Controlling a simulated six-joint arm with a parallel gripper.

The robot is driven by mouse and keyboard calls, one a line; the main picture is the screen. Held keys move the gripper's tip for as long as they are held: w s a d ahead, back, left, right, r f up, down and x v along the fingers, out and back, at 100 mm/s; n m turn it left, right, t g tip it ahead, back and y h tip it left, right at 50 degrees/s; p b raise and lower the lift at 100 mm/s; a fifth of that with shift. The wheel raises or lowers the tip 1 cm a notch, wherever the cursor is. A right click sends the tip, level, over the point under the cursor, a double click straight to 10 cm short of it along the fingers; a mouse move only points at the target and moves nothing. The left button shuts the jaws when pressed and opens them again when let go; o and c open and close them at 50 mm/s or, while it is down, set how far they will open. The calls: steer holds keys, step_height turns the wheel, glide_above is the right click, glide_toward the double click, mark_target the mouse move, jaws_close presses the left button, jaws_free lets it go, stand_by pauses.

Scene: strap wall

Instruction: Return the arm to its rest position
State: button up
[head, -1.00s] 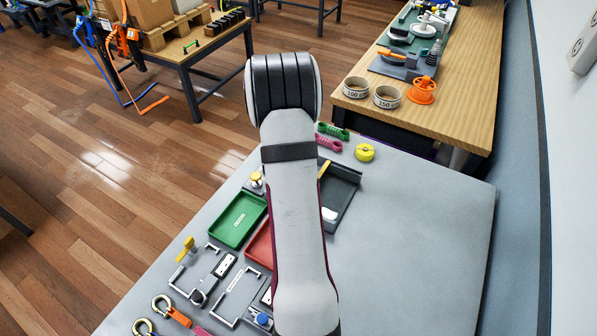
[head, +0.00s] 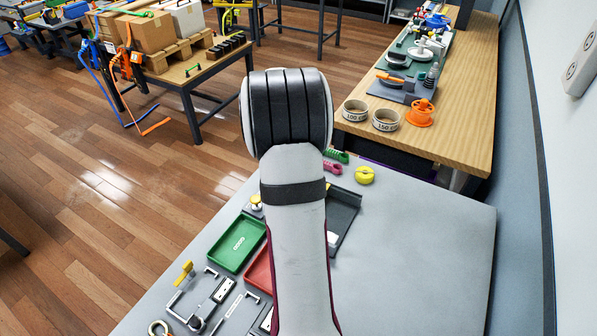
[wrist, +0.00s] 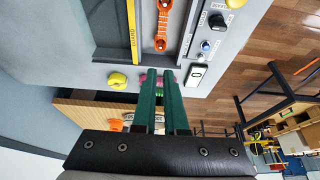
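My gripper (wrist: 159,80) shows in the wrist view as two teal fingers, close together with a narrow gap between them. Nothing is held in that gap; a pink piece on the bench shows beyond the tips. In the head view my arm's pale link and dark ribbed joint fill the middle, and the gripper is hidden. The fingers appear clear of the grey bench (head: 420,260).
A wooden table (head: 460,110) with tape rolls (head: 386,120) stands behind. The bench's right side is clear; a wall (head: 575,200) rises beyond.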

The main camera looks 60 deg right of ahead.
steer(key=w+a+r+n+y, duration=0.1)
steer(key=a+r+n, duration=0.25)
steer(key=a, duration=0.85)
steer(key=w+a+r+n+y, duration=0.15)
steer(key=a+r, duration=0.25)
steer(key=a, duration=0.8)
steer(key=s+a+n+y, duration=0.2)
steer(key=s+a+n, duration=0.1)
steer(key=s+a, duration=0.4)
steer(key=s+a+n+y, duration=0.1)
steer(key=s+a+n, duration=0.3)
steer(key=a, duration=0.9)
steer(key=s, duration=0.3)
steer(key=shift+a+r+y, duration=0.2)
steer(key=shift+a+y, duration=0.15)
steer(key=shift+a, duration=0.05)
steer(key=shift+o, duration=0.2)
